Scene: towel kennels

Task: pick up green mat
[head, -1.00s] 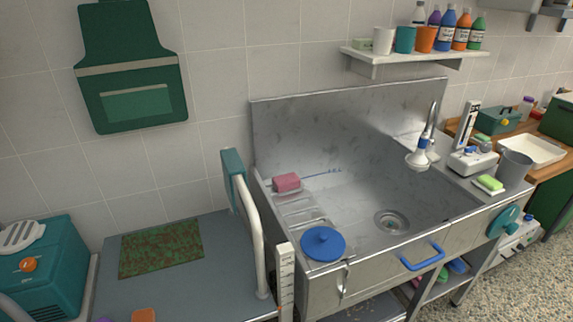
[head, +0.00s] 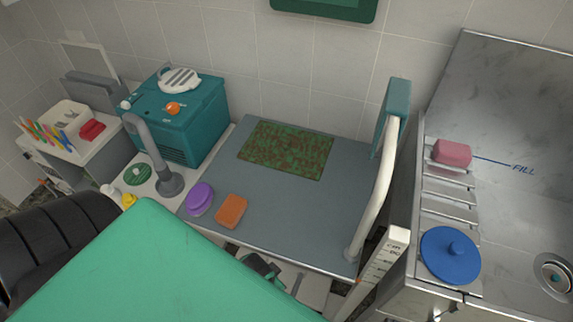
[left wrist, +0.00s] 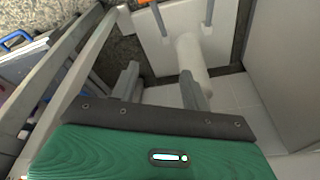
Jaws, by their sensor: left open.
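The green mat (head: 287,150), mottled green and brown, lies flat on the far part of the grey table top (head: 285,215), close to the tiled wall. All of it shows in the head view and nothing touches it. My left gripper (left wrist: 160,90) shows in the left wrist view with its two grey fingers apart and nothing between them. It is not over the mat; the mat does not show in that view. My right gripper is not in view.
A purple disc (head: 200,198) and an orange block (head: 231,210) lie near the table's front left. A teal box (head: 178,115) stands left of the mat. A white curved rail (head: 378,185) with a teal pad and the sink with a blue lid (head: 450,254) are right.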

